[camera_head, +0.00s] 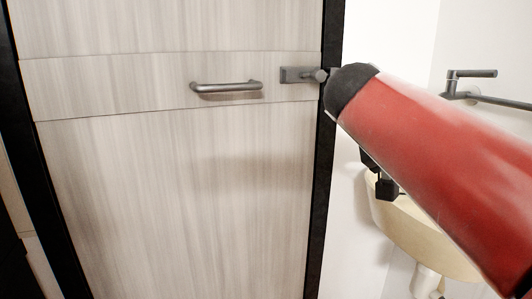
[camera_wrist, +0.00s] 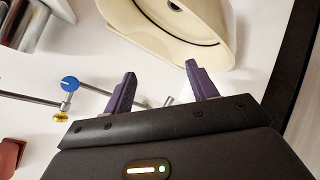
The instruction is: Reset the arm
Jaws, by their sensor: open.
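My gripper (camera_wrist: 158,88) shows in the wrist view with its two purple fingers spread apart and nothing between them. In the head view my red arm link with a black end reaches in from the right and hides most of the gripper; only small black parts show below it. The fingers point toward a white wall and a cream basin (camera_wrist: 195,25). I see no contact between the fingers and any object.
A closed-looking wood-grain door (camera_head: 180,190) with a bar handle (camera_head: 226,87) and a latch (camera_head: 303,75) stands ahead in a black frame. A cream basin (camera_head: 425,235) and a grey tap (camera_head: 468,82) are at right. A blue-capped valve (camera_wrist: 69,84) shows in the wrist view.

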